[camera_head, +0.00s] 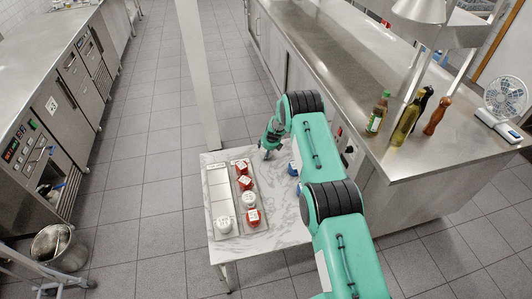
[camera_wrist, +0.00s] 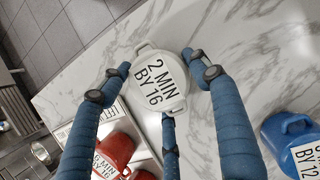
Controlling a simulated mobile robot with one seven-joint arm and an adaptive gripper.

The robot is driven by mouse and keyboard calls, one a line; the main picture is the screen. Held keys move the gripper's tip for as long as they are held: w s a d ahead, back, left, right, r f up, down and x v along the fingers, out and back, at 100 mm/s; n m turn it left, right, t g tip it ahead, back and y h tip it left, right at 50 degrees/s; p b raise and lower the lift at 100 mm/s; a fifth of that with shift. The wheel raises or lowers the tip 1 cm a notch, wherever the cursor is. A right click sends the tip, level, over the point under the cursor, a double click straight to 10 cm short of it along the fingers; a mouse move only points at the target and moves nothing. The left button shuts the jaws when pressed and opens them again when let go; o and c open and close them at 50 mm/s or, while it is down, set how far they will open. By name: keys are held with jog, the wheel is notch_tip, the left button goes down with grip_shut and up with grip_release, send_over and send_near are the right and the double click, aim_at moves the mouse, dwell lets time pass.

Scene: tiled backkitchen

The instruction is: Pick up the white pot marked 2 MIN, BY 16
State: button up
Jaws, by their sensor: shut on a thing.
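The white pot marked 2 MIN, BY 16 (camera_wrist: 160,75) shows in the wrist view with its lettered top facing me, over the marble-patterned table. The blue fingers of my gripper (camera_wrist: 157,72) are shut around it, one at its left, one at its right and one at its lower edge. In the head view my gripper (camera_head: 268,146) is at the far edge of the table, right of the tray. The pot is mostly hidden there by the fingers. I cannot tell whether it touches the table.
A blue pot (camera_wrist: 290,135) stands to the right. Bottles (camera_head: 406,121) stand on the steel counter (camera_head: 350,60). A pale post (camera_head: 200,75) rises behind the table.

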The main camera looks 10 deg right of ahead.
jog(key=shift+r, duration=0.5)
notch_tip(320, 180, up, 2)
jog(key=shift+w, duration=0.1)
jog(key=s, duration=1.1)
jog(key=shift+s+a+r, duration=0.2)
jog(key=shift+a+r, duration=0.05)
jog(key=shift+r, duration=0.1)
jog(key=shift+s+a+r+b, duration=0.15)
jog(key=shift+s+b, duration=0.45)
jog(key=shift+s, duration=0.6)
jog(key=shift+s+d+r+b, duration=0.1)
jog(key=shift+s+b, duration=0.5)
jog(key=shift+s, duration=0.55)
jog(key=shift+a, duration=0.1)
